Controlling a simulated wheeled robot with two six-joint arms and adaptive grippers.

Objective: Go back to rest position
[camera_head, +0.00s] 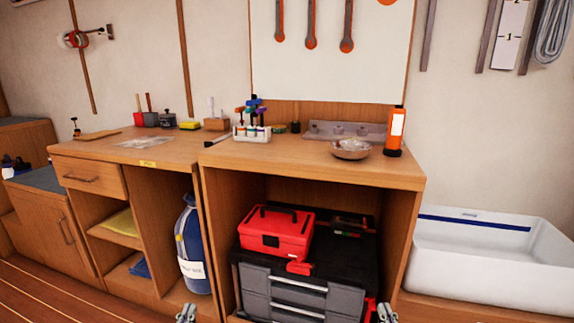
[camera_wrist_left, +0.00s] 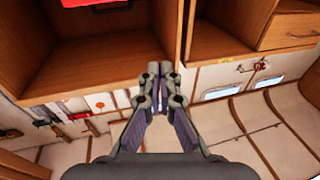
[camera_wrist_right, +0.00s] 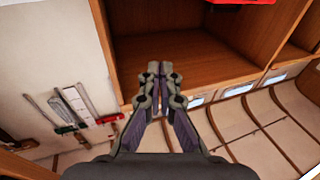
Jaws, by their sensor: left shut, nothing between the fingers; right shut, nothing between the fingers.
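My left gripper (camera_head: 186,313) shows only its tips at the bottom edge of the head view, in front of the wooden cabinet. In the left wrist view, its fingers (camera_wrist_left: 154,70) are together with nothing between them. My right gripper (camera_head: 386,312) also shows only its tips at the bottom edge, right of the grey drawer unit. In the right wrist view, its fingers (camera_wrist_right: 155,70) are together and empty. Both grippers are apart from the objects around them, and most of both arms is hidden below the head view.
A red toolbox (camera_head: 273,233) sits on a black and grey drawer unit (camera_head: 300,292) inside the open cabinet. The worktop (camera_head: 310,160) holds a metal bowl (camera_head: 350,149), an orange bottle (camera_head: 395,131) and small tools. A white sink (camera_head: 490,262) stands at right.

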